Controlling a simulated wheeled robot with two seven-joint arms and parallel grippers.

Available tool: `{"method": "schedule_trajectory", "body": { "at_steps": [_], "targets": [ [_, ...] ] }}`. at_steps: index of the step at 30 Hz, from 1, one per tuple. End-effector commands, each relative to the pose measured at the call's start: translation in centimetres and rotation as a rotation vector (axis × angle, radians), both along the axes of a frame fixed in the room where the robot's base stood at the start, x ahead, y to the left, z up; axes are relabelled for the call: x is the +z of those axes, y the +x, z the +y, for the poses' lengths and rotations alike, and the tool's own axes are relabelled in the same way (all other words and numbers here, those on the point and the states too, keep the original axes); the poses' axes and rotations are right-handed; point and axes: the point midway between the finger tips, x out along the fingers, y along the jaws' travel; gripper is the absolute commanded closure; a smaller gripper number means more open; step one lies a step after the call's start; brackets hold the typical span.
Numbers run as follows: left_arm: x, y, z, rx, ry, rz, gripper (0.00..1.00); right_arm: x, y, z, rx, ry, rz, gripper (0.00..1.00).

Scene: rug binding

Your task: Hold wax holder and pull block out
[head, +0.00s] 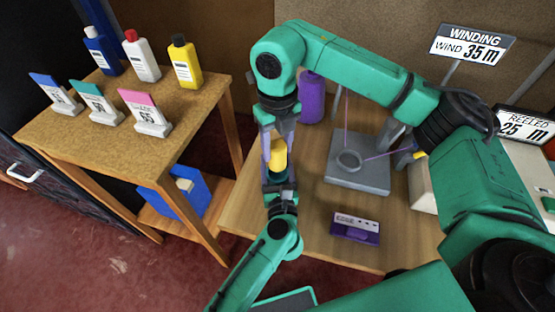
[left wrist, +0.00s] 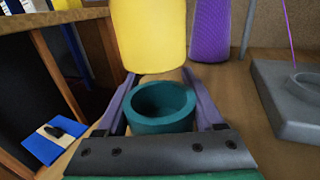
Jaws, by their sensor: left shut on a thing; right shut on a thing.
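The wax holder is a teal open cup (left wrist: 162,106), upright between the fingers of my left gripper (left wrist: 160,88), which is shut on it. Its dark inside shows and looks empty. In the head view my left gripper (head: 279,180) comes up from below, and the holder is mostly hidden there. The yellow wax block (head: 278,157) is gripped from above by my right gripper (head: 278,142), whose fingers point down. In the left wrist view the block (left wrist: 148,35) hangs above the cup, its lower edge apart from the rim.
A purple cone (head: 311,98) stands behind the grippers. A grey plate with a ring (head: 347,160) and a purple card (head: 356,228) are on the wooden table (head: 315,235), right of them. The side table (head: 75,130) at left carries bottles and number cards; a blue box (head: 172,197) sits below.

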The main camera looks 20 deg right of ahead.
Motion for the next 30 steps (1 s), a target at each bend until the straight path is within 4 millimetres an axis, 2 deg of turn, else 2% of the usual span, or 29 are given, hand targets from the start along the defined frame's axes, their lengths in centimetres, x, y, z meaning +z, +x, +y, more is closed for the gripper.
{"method": "schedule_trajectory", "body": {
  "at_steps": [3,6,13,14,15,16,25,28,30],
  "targets": [
    [-0.1,0.0,0.0,0.000,0.000,0.002,0.95,2.6,0.1,0.1,0.000,0.001,-0.003,1.00],
    [-0.1,0.0,0.0,0.000,0.000,0.002,0.95,3.7,0.0,0.0,-0.001,-0.001,0.000,1.00],
    [-0.1,0.0,0.0,0.000,0.000,0.002,0.95,3.9,0.0,0.0,-0.001,0.000,0.001,1.00],
    [-0.1,0.0,0.0,0.000,0.000,0.002,0.23,3.9,0.0,0.0,0.000,0.000,0.001,1.00],
    [-0.1,0.0,0.0,0.000,0.000,0.002,0.08,3.9,0.0,0.0,0.000,0.000,0.001,1.00],
    [-0.1,0.0,0.0,0.000,0.000,0.002,0.00,3.9,0.0,0.0,0.000,0.000,0.001,1.00],
    [-0.2,-0.6,0.1,-0.001,0.001,0.003,0.00,3.9,0.0,0.0,0.000,0.000,0.001,1.00],
    [-0.2,-2.3,0.4,-0.001,0.001,0.005,0.00,3.9,0.0,0.0,0.000,0.000,0.001,1.00],
    [-0.3,-4.1,0.7,-0.001,0.001,0.007,0.00,3.8,0.0,0.0,0.000,0.000,0.001,1.00]
  ]
}}
